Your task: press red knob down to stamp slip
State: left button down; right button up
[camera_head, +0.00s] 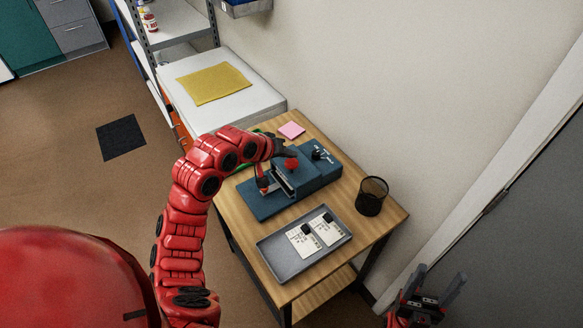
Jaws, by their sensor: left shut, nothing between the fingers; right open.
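A blue stamping machine (318,173) sits on the wooden table, with its flat base (262,207) toward the front left. Its red knob (291,163) stands up near the middle of the machine. My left gripper (286,150) is shut and empty, close behind the red knob; I cannot tell whether it touches it. Part of the machine's left side is hidden by my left arm. White slips (303,239) with black squares lie in a grey tray (284,269) in front of the machine. My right gripper (430,290) is open and empty, low at the right, away from the table.
A black mesh cup (371,196) stands on the table's right side. A pink note pad (292,130) lies at the back, and a green item (241,167) shows partly behind my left arm. A wall runs behind the table. Bare table (239,222) shows at the left edge.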

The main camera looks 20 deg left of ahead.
aim_at(291, 164)
dwell(0.6)
pick_arm(q)
jog(key=shift+f, duration=0.45)
jog(key=shift+f+b, duration=0.65)
jog(key=shift+f, duration=0.95)
dwell(1.1)
jog(key=shift+r, duration=0.1)
jog(key=shift+r+p, duration=1.45)
jog(key=shift+r, duration=0.55)
jog(key=shift+r+p, duration=0.5)
jog(key=shift+r, duration=0.15)
notch_tip(291, 164, up, 5)
jog(key=p, duration=0.2)
jog(key=shift+f+p, duration=0.2)
jog(key=shift+p, duration=0.2)
